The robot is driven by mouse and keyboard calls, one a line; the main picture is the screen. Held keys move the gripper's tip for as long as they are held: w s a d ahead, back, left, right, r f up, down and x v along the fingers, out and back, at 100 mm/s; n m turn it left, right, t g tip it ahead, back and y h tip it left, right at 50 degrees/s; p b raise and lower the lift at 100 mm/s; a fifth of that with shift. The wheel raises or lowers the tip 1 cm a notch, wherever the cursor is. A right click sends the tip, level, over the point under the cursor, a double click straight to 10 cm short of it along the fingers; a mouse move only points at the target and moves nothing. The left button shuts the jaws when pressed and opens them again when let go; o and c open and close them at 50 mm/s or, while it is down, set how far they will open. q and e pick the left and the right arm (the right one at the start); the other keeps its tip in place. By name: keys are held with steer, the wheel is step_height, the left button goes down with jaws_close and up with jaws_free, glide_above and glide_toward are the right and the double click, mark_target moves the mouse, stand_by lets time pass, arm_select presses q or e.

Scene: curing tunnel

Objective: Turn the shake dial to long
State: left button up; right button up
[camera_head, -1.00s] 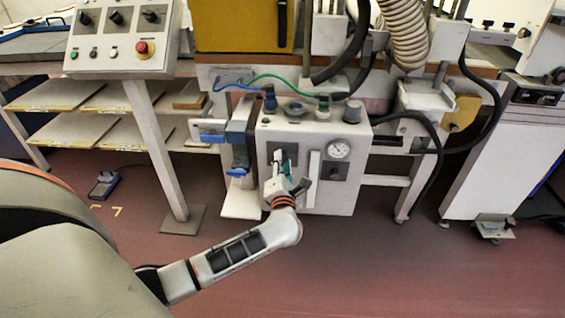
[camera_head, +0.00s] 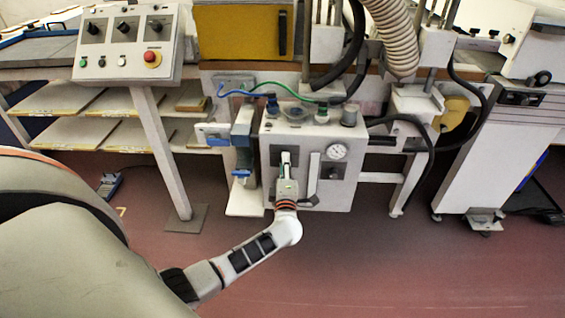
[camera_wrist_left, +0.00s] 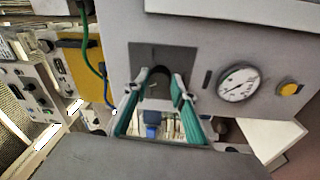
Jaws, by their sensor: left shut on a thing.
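The white shaker cabinet (camera_head: 335,190) stands low under the bench. On its front is a dark square plate (camera_head: 265,177) with the dial, mostly hidden by my left gripper (camera_head: 286,163) in the head view. In the left wrist view the dark round dial (camera_wrist_left: 158,75) shows on its dark plate (camera_wrist_left: 143,53), between the fingertips of my left gripper (camera_wrist_left: 157,88). The gripper is shut on the dial. Its green-lined fingers lie on both sides of it. The dial's setting and any marks are too small or hidden to read. My right gripper is not in view.
A round gauge (camera_head: 337,151) and a pale upright handle (camera_head: 313,174) are right of the dial. A blue-clamped part (camera_head: 241,150) stands close to the left. Hoses run above. A control panel with a red button (camera_head: 152,57) is at upper left. The floor in front is clear.

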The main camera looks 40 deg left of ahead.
arm_select(q)
steer(key=shift+s+a+f+m+t+h+p, duration=0.1)
steer(key=shift+m+t+h+p, duration=0.2)
steer(key=shift+m+p, duration=2.05)
steer(key=shift+s+r+m+t+h+p, duration=0.15)
steer(key=shift+m+h, duration=0.3)
steer(key=shift+m, duration=4)
steer(key=shift+w+a+f+m+t+h+p, duration=0.25)
steer(key=shift+m+p, duration=1.1)
steer(key=shift+m, duration=2.05)
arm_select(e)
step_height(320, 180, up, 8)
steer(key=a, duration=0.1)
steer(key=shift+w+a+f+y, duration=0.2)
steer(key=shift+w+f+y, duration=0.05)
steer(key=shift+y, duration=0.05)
arm_select(q)
steer(key=shift+s+d+r, duration=0.1)
steer(key=shift+s+d, duration=0.05)
steer(key=shift+s, duration=0.05)
steer(key=shift+m, duration=0.3)
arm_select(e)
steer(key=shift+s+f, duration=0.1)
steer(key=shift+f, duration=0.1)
arm_select(q)
steer(key=o, duration=1.1)
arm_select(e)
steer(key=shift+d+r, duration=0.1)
